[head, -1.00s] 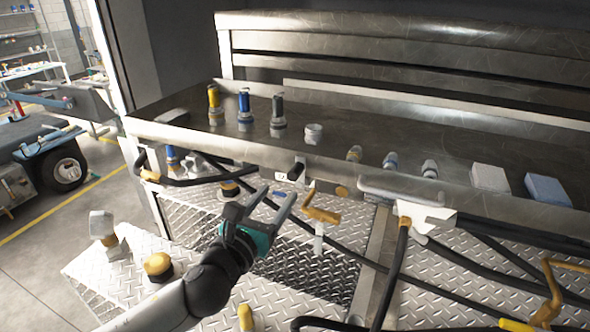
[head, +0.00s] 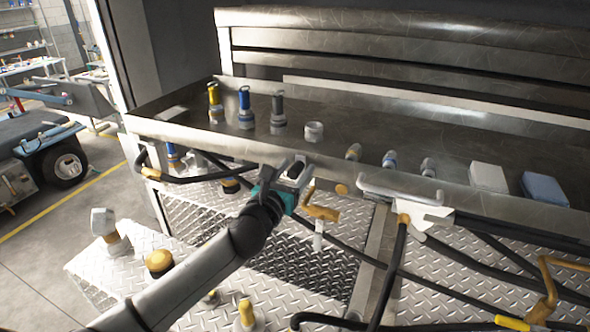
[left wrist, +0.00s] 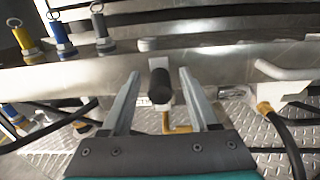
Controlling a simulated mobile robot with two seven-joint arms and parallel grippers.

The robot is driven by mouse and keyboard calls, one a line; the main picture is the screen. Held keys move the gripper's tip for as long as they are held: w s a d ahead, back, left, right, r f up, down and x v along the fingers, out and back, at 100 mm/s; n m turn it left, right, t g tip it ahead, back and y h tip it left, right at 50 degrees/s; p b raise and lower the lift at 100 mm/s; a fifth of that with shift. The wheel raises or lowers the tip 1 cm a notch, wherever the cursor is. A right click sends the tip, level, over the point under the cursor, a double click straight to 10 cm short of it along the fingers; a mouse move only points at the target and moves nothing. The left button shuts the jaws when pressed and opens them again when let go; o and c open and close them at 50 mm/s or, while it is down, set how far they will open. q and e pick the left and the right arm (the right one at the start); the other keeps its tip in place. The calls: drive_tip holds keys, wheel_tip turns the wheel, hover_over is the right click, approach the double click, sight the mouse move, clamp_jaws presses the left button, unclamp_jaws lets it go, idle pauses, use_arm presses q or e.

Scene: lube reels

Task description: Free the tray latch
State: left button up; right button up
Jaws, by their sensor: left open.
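The tray (head: 225,150) is a long metal trough across the middle of the head view. The latch on its front face has a black cylindrical knob (head: 295,169); the knob also shows in the left wrist view (left wrist: 160,86). My left gripper (head: 290,165) is at the latch in the head view. In the left wrist view its two grey fingers (left wrist: 158,92) are open, one on each side of the knob, with a gap on both sides. The mount behind the knob is partly hidden. My right gripper is not in view.
Yellow, blue and grey ringed fittings (head: 245,108) stand in the tray. A yellow-brown handle (head: 320,206) hangs just right of the latch. Black hoses (head: 345,250) cross below, over diamond plate (head: 320,275). A white bracket (head: 425,212) sits farther right.

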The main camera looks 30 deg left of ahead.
use_arm(q)
clamp_jaws()
idle(0.5)
idle(0.9)
